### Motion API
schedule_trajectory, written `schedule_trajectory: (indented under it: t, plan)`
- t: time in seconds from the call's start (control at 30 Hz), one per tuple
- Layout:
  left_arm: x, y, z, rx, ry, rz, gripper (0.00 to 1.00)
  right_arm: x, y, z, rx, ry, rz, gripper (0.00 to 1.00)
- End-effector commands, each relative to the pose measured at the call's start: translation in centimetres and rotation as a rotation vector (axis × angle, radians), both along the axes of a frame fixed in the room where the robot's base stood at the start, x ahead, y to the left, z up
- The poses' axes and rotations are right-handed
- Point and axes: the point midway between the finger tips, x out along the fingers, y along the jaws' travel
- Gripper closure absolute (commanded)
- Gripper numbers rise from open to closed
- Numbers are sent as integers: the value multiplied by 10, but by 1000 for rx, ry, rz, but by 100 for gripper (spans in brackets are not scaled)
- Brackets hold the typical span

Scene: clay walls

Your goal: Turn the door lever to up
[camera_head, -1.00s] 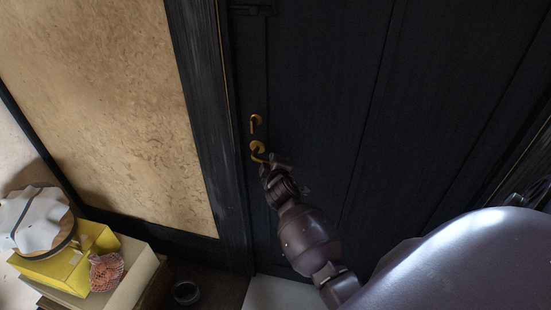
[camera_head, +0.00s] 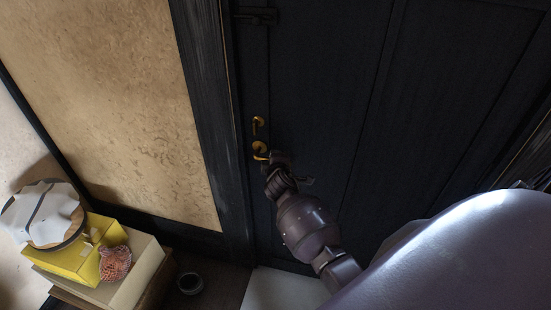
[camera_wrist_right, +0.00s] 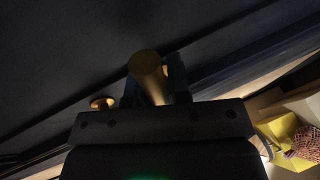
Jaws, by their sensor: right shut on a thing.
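The brass door lever (camera_head: 260,157) is on the dark door, below a second brass fitting (camera_head: 258,122). It points right from its round base, close to level, with its end hidden by my right gripper (camera_head: 272,160). In the right wrist view, the round brass base and lever (camera_wrist_right: 149,72) lie between the two fingers of my right gripper (camera_wrist_right: 154,92), which is shut on the lever. The second brass fitting also shows in the right wrist view (camera_wrist_right: 103,103). My left gripper is not in view.
The dark door (camera_head: 330,120) fills the middle, with a dark bolt (camera_head: 256,15) near the top. A dark frame post (camera_head: 207,110) and tan wall stand left. A yellow box (camera_head: 70,262) with a pale hat-like item and a small dark bowl (camera_head: 189,283) are at lower left.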

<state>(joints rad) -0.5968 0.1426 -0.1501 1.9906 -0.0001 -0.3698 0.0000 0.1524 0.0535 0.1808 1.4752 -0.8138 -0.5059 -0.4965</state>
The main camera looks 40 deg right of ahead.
Motion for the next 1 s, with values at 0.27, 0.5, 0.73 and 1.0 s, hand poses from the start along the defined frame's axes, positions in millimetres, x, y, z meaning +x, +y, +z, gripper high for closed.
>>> schedule_trajectory:
  t: [0.27,0.5,0.73,1.0]
  plan:
    - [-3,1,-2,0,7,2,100,2,-1,5,-1,-11,1,57]
    - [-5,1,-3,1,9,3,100,0,0,3,0,-6,1,57]
    - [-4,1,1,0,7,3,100,-18,11,8,0,-5,2,57]
    - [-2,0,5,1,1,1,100,-57,33,21,1,-7,1,57]
